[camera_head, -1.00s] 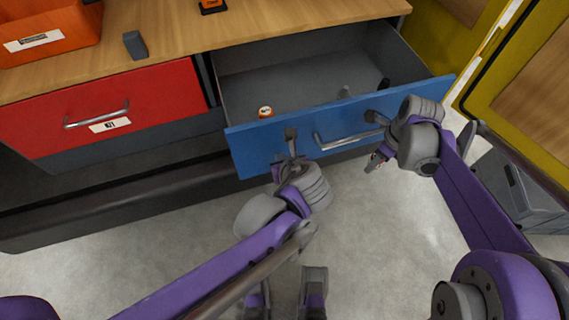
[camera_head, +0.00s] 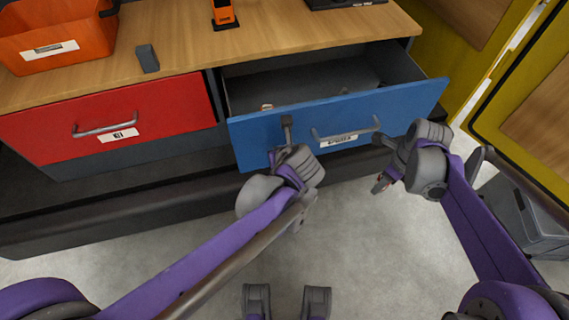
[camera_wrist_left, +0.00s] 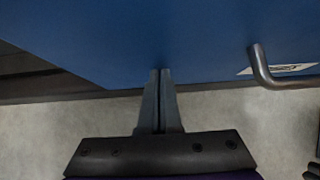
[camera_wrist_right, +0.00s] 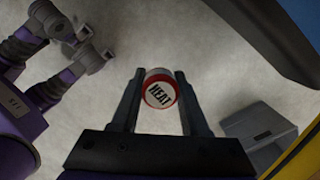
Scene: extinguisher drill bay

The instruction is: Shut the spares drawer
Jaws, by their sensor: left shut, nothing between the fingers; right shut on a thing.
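The spares drawer has a blue front (camera_head: 350,108) with a metal bar handle (camera_head: 347,134) and a label. It stands partly open, its grey inside showing behind the front. My left gripper (camera_head: 287,122) is shut and empty, its fingertips at the left part of the blue front, left of the handle; they appear to touch it in the left wrist view (camera_wrist_left: 160,72). My right gripper (camera_wrist_right: 158,80) is shut on a round red-and-white piece marked HEAT (camera_wrist_right: 159,94), held above the floor in front of the drawer's right end.
A small item (camera_head: 267,106) lies in the drawer, mostly hidden by the front. A red drawer (camera_head: 150,100) is closed at left. On the wooden counter (camera_head: 180,45) are an orange bin (camera_head: 55,35) and a grey block (camera_head: 147,58). A grey box (camera_head: 525,215) stands on the floor at right.

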